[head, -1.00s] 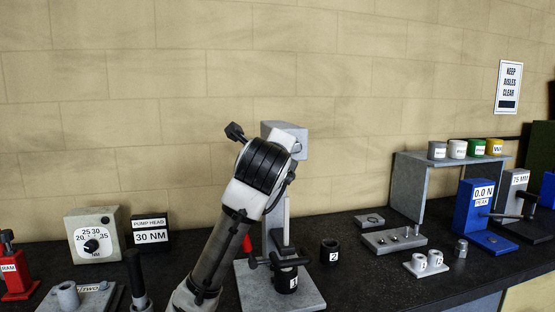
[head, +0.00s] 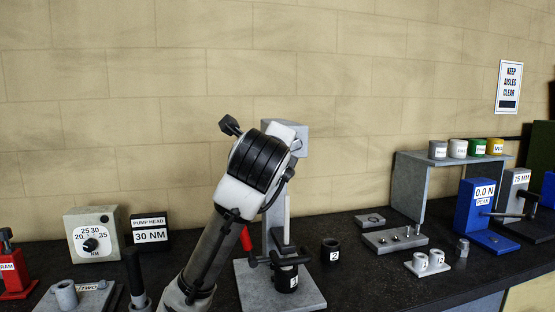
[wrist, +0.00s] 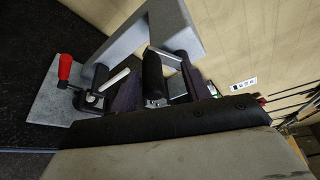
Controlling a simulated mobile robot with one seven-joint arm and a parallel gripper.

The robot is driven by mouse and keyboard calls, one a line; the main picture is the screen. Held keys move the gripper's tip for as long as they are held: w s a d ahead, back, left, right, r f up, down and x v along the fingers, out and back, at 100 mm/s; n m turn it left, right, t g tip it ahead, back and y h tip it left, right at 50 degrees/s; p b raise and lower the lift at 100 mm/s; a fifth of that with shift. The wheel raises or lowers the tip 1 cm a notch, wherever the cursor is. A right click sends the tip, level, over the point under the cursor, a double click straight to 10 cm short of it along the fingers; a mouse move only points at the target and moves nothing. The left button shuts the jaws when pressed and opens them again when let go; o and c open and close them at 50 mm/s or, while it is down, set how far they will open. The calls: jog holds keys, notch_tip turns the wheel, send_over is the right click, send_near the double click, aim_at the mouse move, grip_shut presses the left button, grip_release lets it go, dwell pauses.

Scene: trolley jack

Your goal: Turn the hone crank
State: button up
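The grey hone stand (head: 275,215) stands on the bench in the head view, with a black cup marked 1 (head: 287,281) on its base. My arm covers part of it. A red handle (head: 246,238) shows at its left side, and the wrist view shows the red handle (wrist: 65,67) beside a dark clamp-like part. My gripper (wrist: 158,82) appears open in the wrist view, its dark fingers on either side of a black cylinder (wrist: 153,72). A gap shows on the right; contact on the left is unclear. The head view hides the fingers.
A black cup marked 2 (head: 331,250) stands just right of the stand. A grey plate with pegs (head: 395,238) and a blue gauge (head: 480,215) are farther right. A dial box (head: 92,235) and a PUMP HEAD box (head: 150,234) stand left. The wall is behind.

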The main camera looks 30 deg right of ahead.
jog(key=b+v, duration=0.3)
jog(key=v, duration=0.7)
jog(key=shift+s, duration=0.3)
jog(key=shift+a, duration=0.1)
